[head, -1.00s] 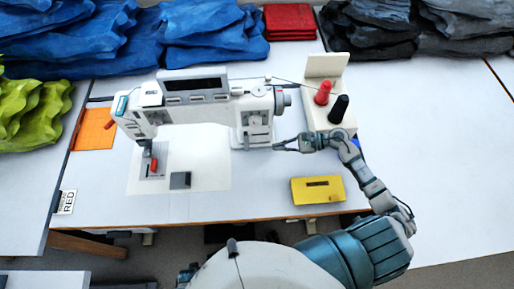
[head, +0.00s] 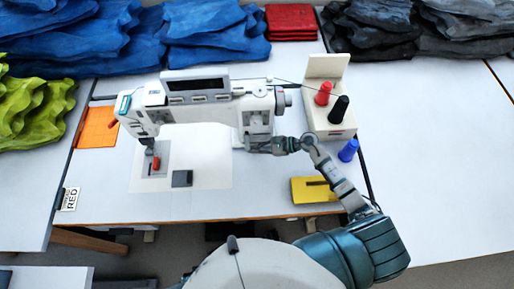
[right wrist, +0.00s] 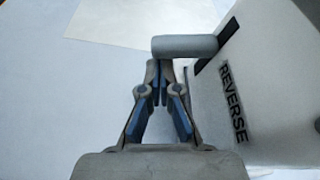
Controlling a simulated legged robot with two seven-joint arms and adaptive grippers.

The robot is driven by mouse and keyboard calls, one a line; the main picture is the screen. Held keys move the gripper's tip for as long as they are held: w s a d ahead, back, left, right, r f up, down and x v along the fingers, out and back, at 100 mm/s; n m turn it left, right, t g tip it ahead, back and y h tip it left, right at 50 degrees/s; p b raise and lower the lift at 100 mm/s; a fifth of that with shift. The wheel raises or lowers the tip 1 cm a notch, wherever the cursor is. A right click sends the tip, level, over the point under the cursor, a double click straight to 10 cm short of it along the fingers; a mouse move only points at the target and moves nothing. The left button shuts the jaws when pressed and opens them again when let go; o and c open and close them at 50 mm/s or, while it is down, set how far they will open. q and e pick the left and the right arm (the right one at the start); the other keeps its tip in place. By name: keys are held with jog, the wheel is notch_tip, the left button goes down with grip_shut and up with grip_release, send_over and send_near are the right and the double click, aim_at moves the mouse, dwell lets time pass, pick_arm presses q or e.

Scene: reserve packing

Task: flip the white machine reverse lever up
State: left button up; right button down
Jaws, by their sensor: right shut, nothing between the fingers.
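The white sewing machine (head: 195,100) stands on the table in the head view. In the right wrist view its white side (right wrist: 265,75) bears the word REVERSE. A grey, rounded reverse lever (right wrist: 185,46) sticks out from a dark slot beside that word. My right gripper (right wrist: 157,68) is shut and empty, its fingertips close to the lever's near side; I cannot tell whether they touch it. In the head view my right gripper (head: 252,147) is at the machine's right pillar and hides the lever. My left gripper is not in view.
A thread stand (head: 322,68) with red (head: 323,93) and black (head: 339,109) spools stands right of the machine. A blue spool (head: 348,150) is close to my right arm. A yellow box (head: 308,191) lies partly under that arm.

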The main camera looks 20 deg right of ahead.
jog(key=shift+r, duration=0.1)
dwell(0.3)
